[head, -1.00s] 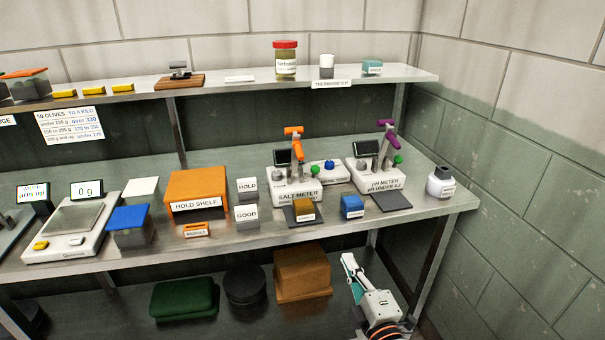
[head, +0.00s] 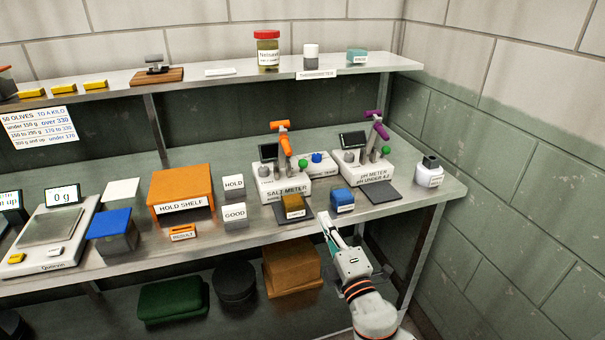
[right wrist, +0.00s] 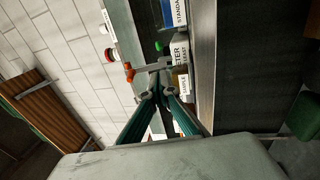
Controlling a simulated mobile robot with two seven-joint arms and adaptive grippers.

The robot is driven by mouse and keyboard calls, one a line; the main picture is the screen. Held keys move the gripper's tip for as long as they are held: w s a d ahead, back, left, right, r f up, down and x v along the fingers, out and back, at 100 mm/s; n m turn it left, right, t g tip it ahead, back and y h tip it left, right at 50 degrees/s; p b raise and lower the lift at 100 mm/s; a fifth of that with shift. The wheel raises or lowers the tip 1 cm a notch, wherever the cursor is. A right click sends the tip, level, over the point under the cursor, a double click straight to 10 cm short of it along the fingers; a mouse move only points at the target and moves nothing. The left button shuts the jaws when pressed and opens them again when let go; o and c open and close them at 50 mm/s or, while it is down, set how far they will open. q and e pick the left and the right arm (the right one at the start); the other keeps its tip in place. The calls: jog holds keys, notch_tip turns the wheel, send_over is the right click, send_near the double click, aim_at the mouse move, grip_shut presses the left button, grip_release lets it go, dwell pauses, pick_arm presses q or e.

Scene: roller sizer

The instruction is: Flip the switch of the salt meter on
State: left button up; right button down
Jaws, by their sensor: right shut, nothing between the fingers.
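The salt meter (head: 284,188) is a white box on the bench with a dark screen (head: 268,152), an orange-handled lever (head: 283,140), a grey knob (head: 265,170) and a green knob (head: 303,163). I cannot tell which part is its switch. My right gripper (head: 324,219) is shut and empty at the bench's front edge, in front of and right of the salt meter, apart from it. In the right wrist view the closed fingers (right wrist: 158,92) partly hide the meter (right wrist: 180,52); its orange handle (right wrist: 129,72) shows. My left gripper is out of view.
A sample box (head: 293,206) sits before the salt meter, a blue box (head: 342,200) to its right. The pH meter (head: 364,165) with a purple handle stands further right. An orange hold shelf (head: 181,188) is left. A upper shelf (head: 200,85) runs behind.

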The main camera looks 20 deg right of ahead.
aim_at(302, 183)
jog(key=w+r, duration=0.1)
jog(key=w, duration=0.4)
jog(key=w+r, duration=0.1)
jog(key=w, duration=0.4)
jog(key=w+a+p, duration=0.1)
jog(key=w, duration=0.4)
jog(key=shift+w+r, duration=0.3)
jog(key=shift+r, duration=0.1)
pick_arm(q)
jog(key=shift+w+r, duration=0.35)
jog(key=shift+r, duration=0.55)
pick_arm(e)
jog(key=shift+w+r, duration=0.15)
jog(key=shift+w, duration=0.6)
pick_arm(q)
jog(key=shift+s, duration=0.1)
pick_arm(e)
jog(key=shift+w, duration=0.1)
